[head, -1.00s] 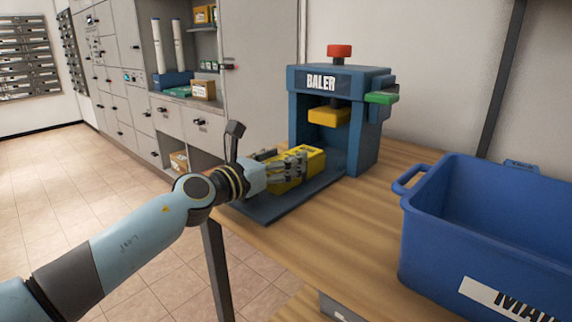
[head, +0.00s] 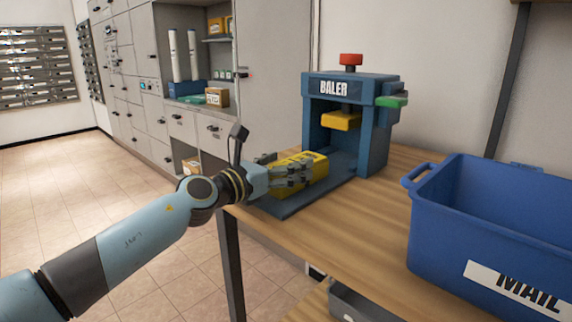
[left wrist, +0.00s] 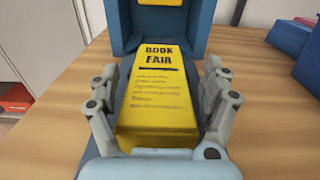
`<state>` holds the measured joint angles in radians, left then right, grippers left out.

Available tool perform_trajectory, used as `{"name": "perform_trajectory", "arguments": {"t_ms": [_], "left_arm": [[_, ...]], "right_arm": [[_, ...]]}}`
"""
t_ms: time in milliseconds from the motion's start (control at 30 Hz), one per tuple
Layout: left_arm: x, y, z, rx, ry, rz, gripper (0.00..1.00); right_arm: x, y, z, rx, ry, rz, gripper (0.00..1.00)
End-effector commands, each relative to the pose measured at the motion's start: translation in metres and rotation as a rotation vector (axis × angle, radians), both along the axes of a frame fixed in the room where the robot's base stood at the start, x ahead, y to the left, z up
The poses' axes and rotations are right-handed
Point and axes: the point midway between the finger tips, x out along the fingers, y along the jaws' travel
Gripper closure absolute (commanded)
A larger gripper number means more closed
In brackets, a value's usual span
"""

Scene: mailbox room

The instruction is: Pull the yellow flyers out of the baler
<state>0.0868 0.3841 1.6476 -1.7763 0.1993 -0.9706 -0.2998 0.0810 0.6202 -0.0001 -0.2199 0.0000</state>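The yellow flyers (head: 312,168) are a thick stack lying on the baler's dark blue base plate, in front of the press opening. In the left wrist view the stack (left wrist: 158,92) reads "BOOK FAIR" on top. The blue baler (head: 375,135) stands on the wooden table, with its yellow press block (head: 341,121) raised above the opening. My right gripper is not in view.
A blue mail bin (head: 470,225) stands on the table (head: 365,235) at the right. Bare wood lies between it and the baler. The table's edge runs below my left arm. Grey lockers (head: 268,75) and shelves stand behind, with open floor at left.

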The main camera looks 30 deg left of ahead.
Motion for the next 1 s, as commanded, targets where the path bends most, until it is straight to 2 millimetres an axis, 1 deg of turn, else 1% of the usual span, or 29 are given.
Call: {"name": "perform_trajectory", "arguments": {"t_ms": [33, 100, 333, 433, 533, 700, 800, 900, 1000], "left_arm": [[0.0, 0.0, 0.0, 0.0, 0.0, 0.0, 0.1], [0.0, 0.0, 0.0, 0.0, 0.0, 0.0, 0.04], [0.0, 0.0, 0.0, -0.001, 0.0, 0.0, 0.04], [-0.005, 0.001, 0.0, 0.0, 0.0, 0.0, 0.04], [-0.018, 0.004, -0.001, 0.003, 0.001, 0.0, 0.04], [-0.047, 0.009, -0.001, 0.004, 0.002, -0.001, 0.04], [-0.061, 0.012, -0.001, 0.002, 0.002, -0.001, 0.04], [-0.07, 0.014, -0.001, 0.0, 0.002, -0.001, 0.04], [-0.074, 0.014, 0.0, 0.0, 0.0, 0.0, 0.04]], "right_arm": [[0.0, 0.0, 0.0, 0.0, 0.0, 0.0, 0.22], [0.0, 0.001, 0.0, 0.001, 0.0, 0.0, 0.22], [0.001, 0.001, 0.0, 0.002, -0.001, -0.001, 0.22], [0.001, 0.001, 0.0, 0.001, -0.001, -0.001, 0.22], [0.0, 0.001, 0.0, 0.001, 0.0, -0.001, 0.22], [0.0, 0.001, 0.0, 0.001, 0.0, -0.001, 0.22], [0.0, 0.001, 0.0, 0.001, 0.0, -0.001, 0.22], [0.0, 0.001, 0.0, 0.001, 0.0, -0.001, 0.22], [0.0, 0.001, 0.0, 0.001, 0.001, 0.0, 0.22]]}}
